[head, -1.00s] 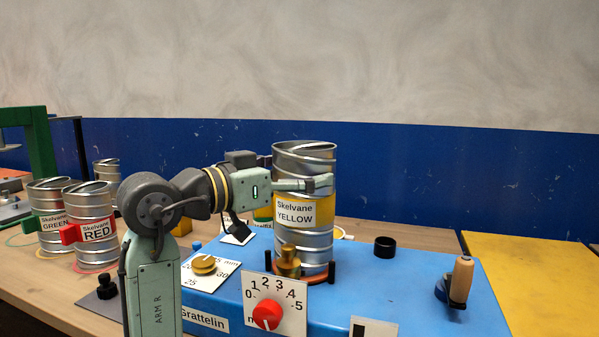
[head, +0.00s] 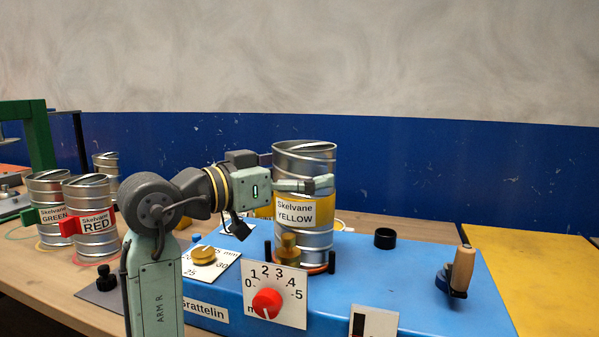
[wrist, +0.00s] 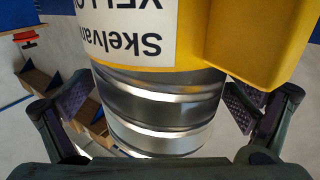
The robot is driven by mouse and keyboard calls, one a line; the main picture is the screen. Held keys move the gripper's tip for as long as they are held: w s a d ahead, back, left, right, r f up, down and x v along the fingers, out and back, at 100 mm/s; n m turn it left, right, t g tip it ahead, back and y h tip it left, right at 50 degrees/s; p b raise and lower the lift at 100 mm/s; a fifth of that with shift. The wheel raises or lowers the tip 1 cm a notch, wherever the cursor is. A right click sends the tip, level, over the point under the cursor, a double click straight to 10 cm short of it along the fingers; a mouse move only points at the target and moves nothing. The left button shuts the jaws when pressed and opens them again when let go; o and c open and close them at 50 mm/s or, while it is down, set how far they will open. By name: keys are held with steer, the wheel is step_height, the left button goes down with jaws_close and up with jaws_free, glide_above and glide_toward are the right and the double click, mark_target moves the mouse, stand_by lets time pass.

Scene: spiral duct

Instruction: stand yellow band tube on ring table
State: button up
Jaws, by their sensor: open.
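The yellow band tube (head: 317,246) is a ribbed metal cylinder with a yellow band and a "Skelvane YELLOW" label. It stands upright at the orange ring table (head: 318,269) on the blue machine, between short black posts. A brass knob partly hides its foot, so the contact there is hard to see. My gripper (head: 318,184) is at the tube's upper part. In the wrist view the open fingers (wrist: 160,103) lie on either side of the tube (wrist: 160,105), with a visible gap at the right finger. The far finger is mostly hidden in the head view.
The red tube (head: 90,205) and green tube (head: 45,190) stand on the bench at left. On the blue machine (head: 400,285) are a red dial (head: 267,303), a brass knob (head: 203,256), a black cup (head: 385,238) and a wooden-handled crank (head: 462,270). A yellow panel (head: 530,270) lies at right.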

steer(key=shift+a, duration=0.1)
steer(key=v, duration=1.2)
